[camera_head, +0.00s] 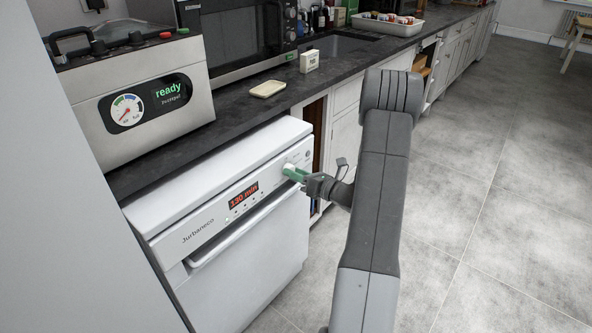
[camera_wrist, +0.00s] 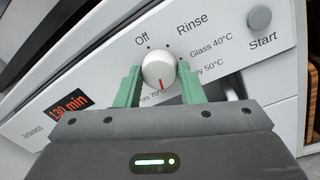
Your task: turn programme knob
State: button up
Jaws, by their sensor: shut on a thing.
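The white programme knob (camera_wrist: 159,70) with a red pointer mark is on the dishwasher's front panel. My gripper (camera_wrist: 160,84) has its two green fingers on either side of the knob, shut on it. The red mark points down in the wrist view, towards a partly hidden label ending in 70°. The labels Off, Rinse and Glass 40°C show around it; another, ending in 50°C, is partly covered by a finger. The display (camera_wrist: 69,105) reads 130 min. In the head view, my gripper (camera_head: 290,173) is at the right end of the white dishwasher's (camera_head: 250,255) panel.
A round grey Start button (camera_wrist: 259,18) is right of the knob. The dishwasher door handle (camera_head: 240,230) runs below the panel. A steel machine (camera_head: 150,90) reading "ready" stands on the dark counter.

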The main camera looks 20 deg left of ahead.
jog(key=shift+f+m, duration=0.1)
jog(key=shift+m, duration=0.2)
dwell(0.4)
jog(key=o, duration=1)
jog(key=v, duration=1.3)
jog(key=shift+d, duration=0.4)
jog(key=shift+s, duration=0.1)
